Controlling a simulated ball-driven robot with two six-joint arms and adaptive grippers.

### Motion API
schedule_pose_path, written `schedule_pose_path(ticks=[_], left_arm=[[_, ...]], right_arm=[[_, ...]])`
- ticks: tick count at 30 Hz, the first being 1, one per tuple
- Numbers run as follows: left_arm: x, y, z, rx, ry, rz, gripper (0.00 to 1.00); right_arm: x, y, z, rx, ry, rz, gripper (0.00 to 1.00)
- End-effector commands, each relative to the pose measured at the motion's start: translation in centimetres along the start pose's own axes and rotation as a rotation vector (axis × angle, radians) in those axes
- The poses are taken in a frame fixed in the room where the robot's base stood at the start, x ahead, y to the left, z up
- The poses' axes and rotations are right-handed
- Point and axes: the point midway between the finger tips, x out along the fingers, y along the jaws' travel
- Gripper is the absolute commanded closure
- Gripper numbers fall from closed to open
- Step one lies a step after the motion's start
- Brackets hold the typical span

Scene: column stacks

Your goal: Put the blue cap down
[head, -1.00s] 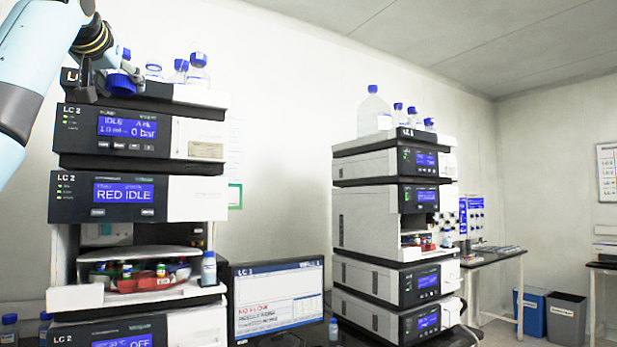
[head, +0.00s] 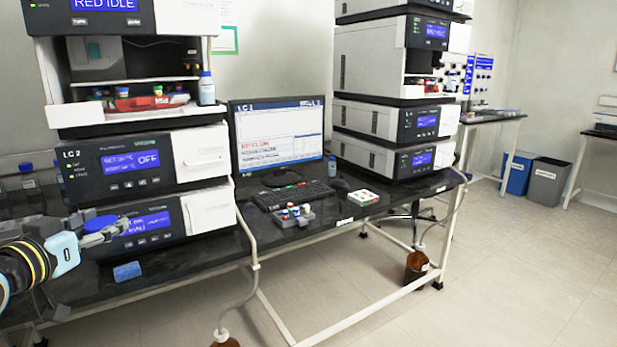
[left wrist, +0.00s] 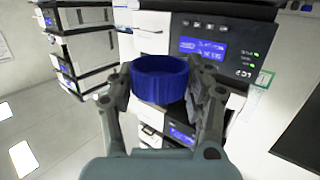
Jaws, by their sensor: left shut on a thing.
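The blue cap (left wrist: 160,82) is a short ribbed cylinder between the fingers of my left gripper (left wrist: 160,95) in the left wrist view. In the head view, my left gripper (head: 106,232) comes in from the lower left, shut on the cap (head: 99,223). It holds the cap in front of the lowest module of the left LC 2 stack (head: 150,226), above the dark bench (head: 185,262). Gap to the bench cannot be told. My right gripper is not in view.
A small blue block (head: 127,271) lies on the bench below the gripper. A grey rack with small vials (head: 292,215), a keyboard (head: 293,195) and a monitor (head: 278,140) stand right of the stack. Blue-capped bottles (head: 28,178) stand at the left. Bare bench shows near its front edge.

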Motion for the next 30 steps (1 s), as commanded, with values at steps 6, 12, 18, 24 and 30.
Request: schedule_pose_path(ticks=[6, 12, 18, 24, 30], left_arm=[[-4.2, 3.2, 5.8, 0.015, -0.001, 0.107, 0.64], [-6.8, 5.7, 7.9, 0.025, -0.001, 0.178, 0.64], [-10.8, 10.1, 8.2, 0.046, 0.002, 0.293, 0.64], [-12.7, 13.5, 4.2, 0.062, 0.007, 0.369, 0.64], [-13.5, 15.5, -0.8, 0.069, 0.008, 0.409, 0.64]], right_arm=[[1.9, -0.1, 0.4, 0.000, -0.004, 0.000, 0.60], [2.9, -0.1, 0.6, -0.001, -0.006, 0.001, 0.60], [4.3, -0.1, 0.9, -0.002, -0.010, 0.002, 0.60], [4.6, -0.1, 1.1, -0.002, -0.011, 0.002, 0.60], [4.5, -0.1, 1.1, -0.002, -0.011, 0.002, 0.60]])
